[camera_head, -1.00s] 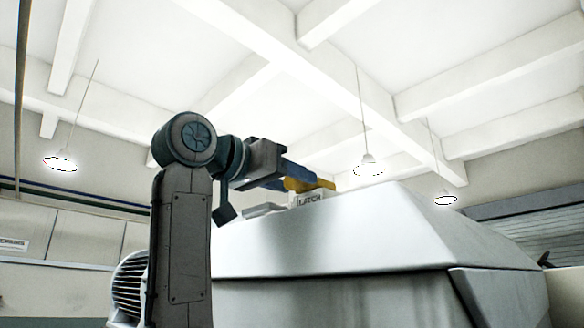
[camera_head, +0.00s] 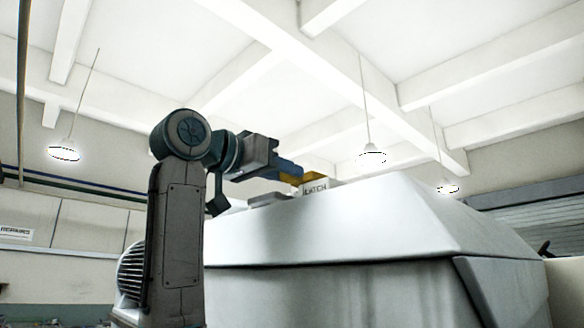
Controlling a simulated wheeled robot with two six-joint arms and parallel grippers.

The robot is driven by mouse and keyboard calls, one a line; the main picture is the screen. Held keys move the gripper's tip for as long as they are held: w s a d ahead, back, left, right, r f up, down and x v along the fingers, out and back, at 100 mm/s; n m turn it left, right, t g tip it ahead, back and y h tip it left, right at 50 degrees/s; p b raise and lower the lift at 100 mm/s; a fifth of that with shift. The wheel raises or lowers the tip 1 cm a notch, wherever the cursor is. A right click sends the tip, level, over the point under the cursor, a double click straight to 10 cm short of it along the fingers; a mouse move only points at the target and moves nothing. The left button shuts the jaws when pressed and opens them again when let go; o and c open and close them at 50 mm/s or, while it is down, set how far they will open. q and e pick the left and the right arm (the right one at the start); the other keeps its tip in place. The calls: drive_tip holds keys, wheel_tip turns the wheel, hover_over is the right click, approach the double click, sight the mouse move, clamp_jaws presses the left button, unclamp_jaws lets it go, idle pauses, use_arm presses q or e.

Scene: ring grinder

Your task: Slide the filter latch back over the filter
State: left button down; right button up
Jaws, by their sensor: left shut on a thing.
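The filter latch (camera_head: 314,187) is a small white block marked "LATCH" on top of the big white grinder housing (camera_head: 330,222). A yellow part (camera_head: 312,176) shows just behind and above it. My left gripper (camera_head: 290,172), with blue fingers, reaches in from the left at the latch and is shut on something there. The fingertips are partly hidden behind the latch and the yellow part, so the exact grip is hard to see. The filter cannot be made out clearly. My right gripper is not in view.
A low grey piece (camera_head: 267,199) sits on the housing left of the latch. A ribbed motor-like part (camera_head: 131,270) stands at the housing's left side. Lamps (camera_head: 372,157) hang from the ceiling. The housing top right of the latch looks clear.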

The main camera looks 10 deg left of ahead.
use_arm(q)
drive_tip(key=shift+w+a, duration=0.65)
drive_tip(key=shift+a, duration=0.35)
drive_tip(key=shift+s+d+r, duration=0.15)
drive_tip(key=shift+d, duration=0.05)
drive_tip(key=c, duration=1.5)
unclamp_jaws()
drive_tip(key=o, duration=0.4)
drive_tip(key=shift+a, duration=0.1)
drive_tip(key=shift+w+a, duration=0.15)
drive_tip(key=shift+w, duration=0.1)
drive_tip(key=shift+s+f, duration=0.15)
drive_tip(key=shift+f, duration=0.05)
drive_tip(key=shift+s+a+b, duration=0.15)
drive_tip(key=shift+s+b, duration=0.2)
drive_tip(key=shift+b, duration=0.15)
drive_tip(key=b+v, duration=0.5)
drive_tip(key=v, duration=0.5)
drive_tip(key=shift+w+a, duration=0.15)
